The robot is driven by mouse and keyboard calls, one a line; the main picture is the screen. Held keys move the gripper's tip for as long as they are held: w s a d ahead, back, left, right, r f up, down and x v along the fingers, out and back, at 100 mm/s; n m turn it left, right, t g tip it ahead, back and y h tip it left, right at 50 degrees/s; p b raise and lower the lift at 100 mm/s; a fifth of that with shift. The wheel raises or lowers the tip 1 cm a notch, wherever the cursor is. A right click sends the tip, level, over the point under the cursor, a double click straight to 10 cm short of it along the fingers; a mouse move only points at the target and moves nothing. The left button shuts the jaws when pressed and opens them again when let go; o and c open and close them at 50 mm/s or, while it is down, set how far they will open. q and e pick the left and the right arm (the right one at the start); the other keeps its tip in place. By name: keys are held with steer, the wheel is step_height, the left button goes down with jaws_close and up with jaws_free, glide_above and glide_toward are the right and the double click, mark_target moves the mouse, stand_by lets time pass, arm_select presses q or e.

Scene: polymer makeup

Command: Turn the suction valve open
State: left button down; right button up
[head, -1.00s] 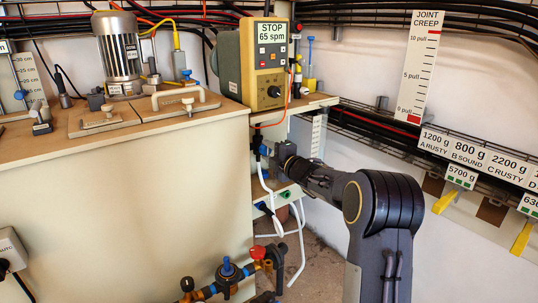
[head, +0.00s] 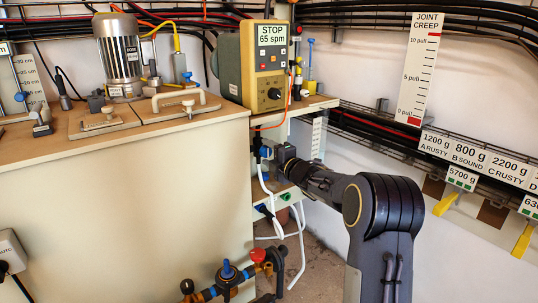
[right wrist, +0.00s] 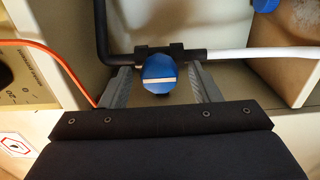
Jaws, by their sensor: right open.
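A valve with a round blue knob (right wrist: 158,74) and a pale stripe across it sits on a dark pipe fitting, with a white tube leading off to the right. No label on it is readable. My right gripper (right wrist: 158,88) is open, with one grey finger on each side of the blue knob; I cannot tell whether either finger touches it. In the head view my right gripper (head: 268,150) is at the shelf below the yellow pump controller (head: 268,78), and mostly hides the valve. My left gripper is not in view.
Another blue knob (right wrist: 265,4) shows at the top right of the wrist view. An orange cable (right wrist: 60,62) runs close by on the left. White tubes (head: 300,240) hang below. A pipe with blue and red handles (head: 228,272) lies low in front of the cream cabinet (head: 130,210).

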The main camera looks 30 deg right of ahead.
steer(key=shift+s, duration=0.1)
steer(key=s+p, duration=0.1)
steer(key=s, duration=0.6)
steer(key=shift+s+d+p, duration=0.3)
steer(key=shift+d+p, duration=0.05)
